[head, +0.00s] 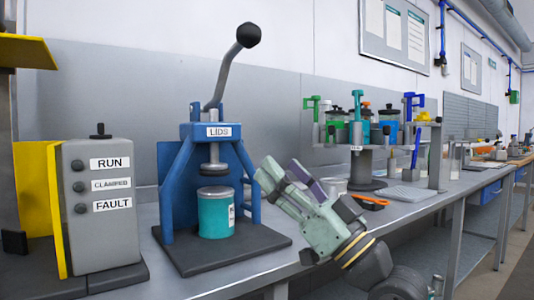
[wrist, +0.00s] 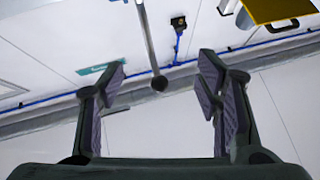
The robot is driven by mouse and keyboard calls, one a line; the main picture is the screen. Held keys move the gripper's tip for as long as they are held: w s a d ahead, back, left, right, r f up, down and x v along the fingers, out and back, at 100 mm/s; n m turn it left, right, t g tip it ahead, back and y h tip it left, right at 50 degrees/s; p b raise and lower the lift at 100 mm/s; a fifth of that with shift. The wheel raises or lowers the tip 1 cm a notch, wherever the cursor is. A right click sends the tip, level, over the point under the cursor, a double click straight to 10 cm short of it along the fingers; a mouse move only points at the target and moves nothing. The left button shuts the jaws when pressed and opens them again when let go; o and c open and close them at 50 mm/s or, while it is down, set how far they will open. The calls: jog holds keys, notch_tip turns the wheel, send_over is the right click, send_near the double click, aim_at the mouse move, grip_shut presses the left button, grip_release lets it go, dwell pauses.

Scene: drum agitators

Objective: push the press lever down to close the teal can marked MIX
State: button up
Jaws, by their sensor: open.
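The blue press (head: 206,131) with a LIDS label stands on the bench at centre-left in the head view. Its grey lever (head: 226,75) points up and right and ends in a black ball knob (head: 248,35). The teal can (head: 216,214) stands upright on the press base, under the round press head (head: 214,166); its label is turned mostly away and I cannot read it. My gripper (head: 277,178) is open and empty, right of the press and well below the knob.
A grey control box (head: 100,210) marked RUN, CLAMPED and FAULT stands left of the press, beside a yellow panel (head: 53,208). A rack with several jars (head: 368,150) stands behind my gripper to the right. An orange-and-black tool (head: 371,201) lies on the bench.

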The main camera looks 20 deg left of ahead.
jog(key=shift+v, duration=1.55)
